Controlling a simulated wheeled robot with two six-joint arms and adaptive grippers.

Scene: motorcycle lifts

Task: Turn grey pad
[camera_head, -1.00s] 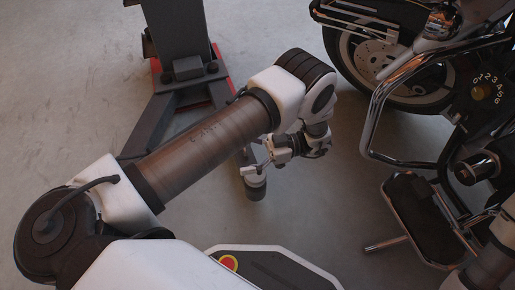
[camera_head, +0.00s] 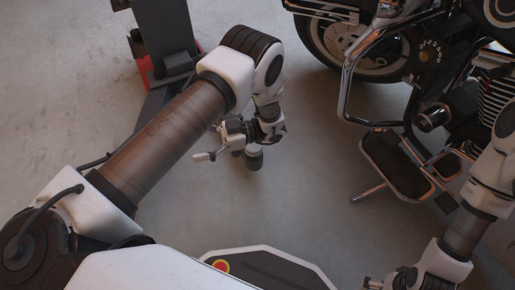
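A short grey cylinder with a dark lower end (camera_head: 254,160) shows just beyond and below my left wrist; it may be the grey pad, but my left gripper partly hides it. My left gripper (camera_head: 211,142) looks open, its fingers spread to the left of this cylinder. I cannot tell whether it touches it. My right gripper (camera_head: 388,282) is at the bottom right, cut by the frame edge, and its finger state is unclear.
A motorcycle fills the right side, with its wheel (camera_head: 350,45), chrome crash bar (camera_head: 346,85) and dark footboard (camera_head: 398,165). A dark lift post (camera_head: 165,28) with a red base part stands upper left. Grey floor (camera_head: 310,190) is clear between them.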

